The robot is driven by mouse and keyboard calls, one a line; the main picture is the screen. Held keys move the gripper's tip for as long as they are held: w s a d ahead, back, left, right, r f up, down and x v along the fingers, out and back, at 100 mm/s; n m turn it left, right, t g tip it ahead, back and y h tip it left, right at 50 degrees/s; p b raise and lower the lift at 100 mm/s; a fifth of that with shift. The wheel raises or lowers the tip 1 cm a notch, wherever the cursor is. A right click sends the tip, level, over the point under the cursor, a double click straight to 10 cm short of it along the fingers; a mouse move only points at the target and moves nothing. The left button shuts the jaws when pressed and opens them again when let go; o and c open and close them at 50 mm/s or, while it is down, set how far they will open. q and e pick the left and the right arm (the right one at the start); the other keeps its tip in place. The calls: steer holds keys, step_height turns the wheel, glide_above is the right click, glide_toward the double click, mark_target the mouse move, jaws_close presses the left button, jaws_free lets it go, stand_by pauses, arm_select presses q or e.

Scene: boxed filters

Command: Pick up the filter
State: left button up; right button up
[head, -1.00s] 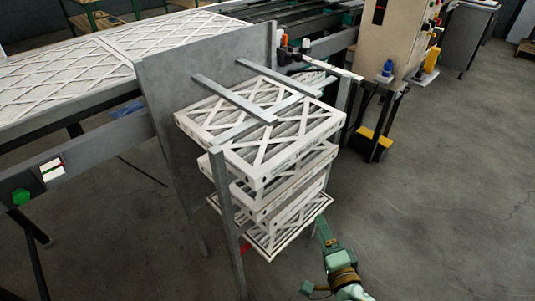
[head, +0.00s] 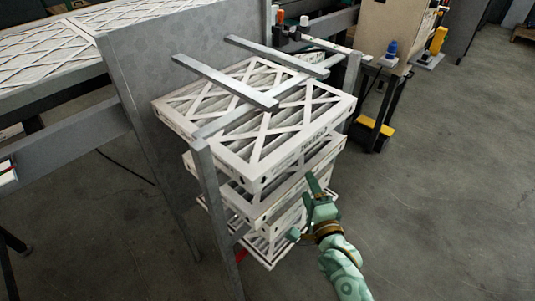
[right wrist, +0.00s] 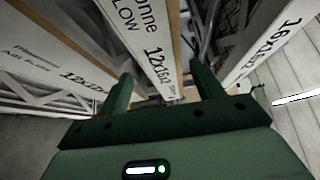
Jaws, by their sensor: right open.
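Several white-framed filters are stacked in a metal rack. The top filter (head: 262,125) has a lattice face and lies flat; lower filters sit staggered beneath it, partly hidden, with the bottom filter (head: 262,252) near the rack's foot. My green right gripper (head: 303,209) is at the near right side of the stack, level with the lower filters, jaws open. In the right wrist view, a labelled filter edge (right wrist: 150,40) lies ahead between the open fingers (right wrist: 164,88), with other filter edges on both sides. Contact cannot be told. My left gripper is not in view.
The rack's metal post (head: 217,215) stands in front of the stack, and metal bars (head: 225,82) cross above it. A grey panel (head: 185,80) stands behind left. More filters lie on the conveyor (head: 45,60). The floor at right (head: 450,190) is clear.

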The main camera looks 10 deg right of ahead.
mark_target(305, 182)
steer(key=w+b, duration=0.1)
steer(key=w, duration=0.1)
steer(key=w+b, duration=0.1)
steer(key=w, duration=0.1)
steer(key=shift+f, duration=0.4)
steer(key=shift+w+a+b, duration=0.1)
steer(key=shift+w+b, duration=0.25)
steer(key=shift+w, duration=0.1)
steer(key=shift+w+r, duration=0.1)
steer(key=shift+r, duration=0.25)
steer(key=c, duration=1)
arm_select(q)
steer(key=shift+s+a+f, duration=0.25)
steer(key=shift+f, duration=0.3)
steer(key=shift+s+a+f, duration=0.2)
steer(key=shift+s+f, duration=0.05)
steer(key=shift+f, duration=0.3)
arm_select(e)
steer(key=shift+c, duration=0.8)
